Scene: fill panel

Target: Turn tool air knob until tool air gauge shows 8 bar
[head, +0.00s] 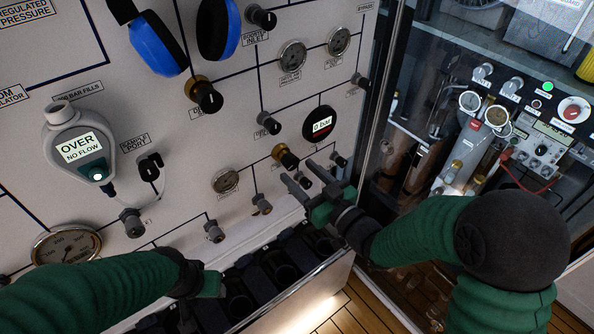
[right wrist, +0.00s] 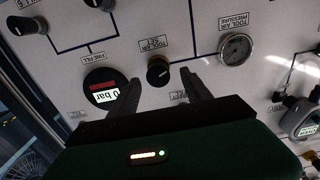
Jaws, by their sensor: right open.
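The tool air knob (head: 285,156), black on a brass collar, sits on the panel in the head view. In the right wrist view the knob (right wrist: 158,70), labelled TOOL AIR SET, shows between and slightly beyond the fingertips. My right gripper (head: 298,170) is open and empty in front of it; its fingers also show in the right wrist view (right wrist: 160,76). The round tool air gauge (head: 225,180) is left of the knob in the head view; it also shows in the right wrist view (right wrist: 236,48). Its reading is too small to tell. My left gripper (head: 208,284) is low at left, fingers unclear.
A digital gauge (head: 320,123) reading 0 bar is up and right of the knob. Small black knobs (head: 262,204) are close below. A flow sensor (head: 78,147) reads OVER NO FLOW. A glass-fronted cabinet (head: 420,120) stands at right.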

